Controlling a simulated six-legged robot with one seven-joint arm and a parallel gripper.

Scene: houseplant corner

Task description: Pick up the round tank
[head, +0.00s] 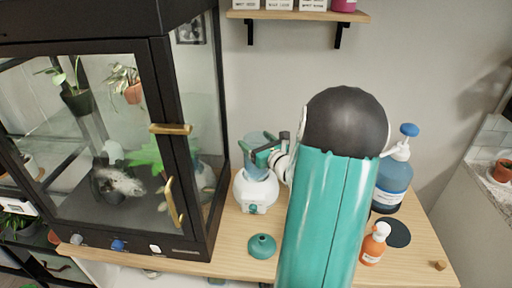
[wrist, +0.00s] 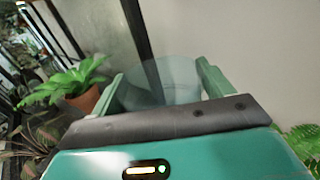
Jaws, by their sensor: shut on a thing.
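The round tank (head: 253,146) is a translucent bluish vessel at the white round humidifier base (head: 256,192) in the head view. My gripper (head: 268,154) reaches it from the right and is shut on it. In the wrist view the clear tank (wrist: 165,82) sits between the two green fingers of my gripper (wrist: 160,88). The tank looks upright. I cannot tell whether its underside touches the base or is slightly above it. My arm and gripper hide part of its right side.
A black-framed glass cabinet (head: 165,140) stands close on the left. A blue pump bottle (head: 392,185), a small orange bottle (head: 374,244) and a dark round mat (head: 394,232) are on the right. A wall shelf (head: 298,15) hangs above.

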